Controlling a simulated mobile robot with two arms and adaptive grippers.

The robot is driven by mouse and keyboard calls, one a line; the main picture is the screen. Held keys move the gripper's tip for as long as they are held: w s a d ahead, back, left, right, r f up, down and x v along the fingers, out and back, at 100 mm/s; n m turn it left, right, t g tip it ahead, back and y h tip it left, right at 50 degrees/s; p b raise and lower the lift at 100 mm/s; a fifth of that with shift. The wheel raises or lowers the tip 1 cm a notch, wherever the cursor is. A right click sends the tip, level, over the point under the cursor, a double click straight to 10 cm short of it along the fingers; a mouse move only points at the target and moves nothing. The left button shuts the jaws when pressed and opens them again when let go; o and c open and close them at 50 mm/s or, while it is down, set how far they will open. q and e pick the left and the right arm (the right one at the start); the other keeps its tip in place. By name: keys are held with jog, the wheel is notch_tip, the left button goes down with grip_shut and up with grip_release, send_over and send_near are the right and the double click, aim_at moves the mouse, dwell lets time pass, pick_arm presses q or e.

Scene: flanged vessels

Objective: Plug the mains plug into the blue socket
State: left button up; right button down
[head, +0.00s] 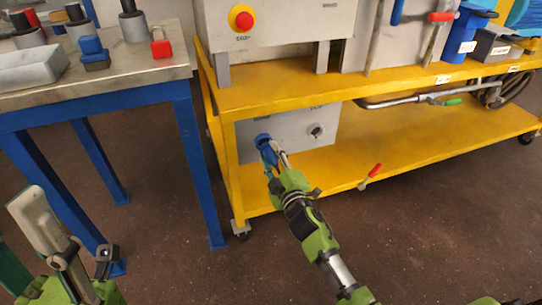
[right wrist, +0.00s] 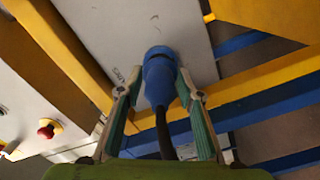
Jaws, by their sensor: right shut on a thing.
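The mains plug (right wrist: 160,84) is blue with a dark cable trailing back toward my wrist. My right gripper (right wrist: 159,78) is shut on it, one finger on each side. In the head view my right gripper (head: 272,155) is at the grey panel (head: 290,127) under the yellow cart top. The plug's front meets a blue round collar (head: 263,140) on that panel, apparently the blue socket. Its face is hidden, and I cannot tell how deep the plug sits. My left gripper (head: 55,235) is at the lower left, away from the panel; its jaw opening is unclear.
A second, grey round fitting (head: 316,130) is right of the blue one. The yellow cart's lower shelf (head: 420,150) is largely clear, with a red-handled item (head: 370,176) at its front edge. A blue-legged metal table (head: 120,70) stands left. Above is a cabinet with a red button (head: 243,19).

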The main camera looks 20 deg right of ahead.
jog(key=shift+w, duration=0.25)
jog(key=shift+w+b, duration=0.35)
jog(key=shift+w, duration=0.7)
jog(key=c, duration=1.4)
grip_release()
jog(key=shift+o, duration=0.2)
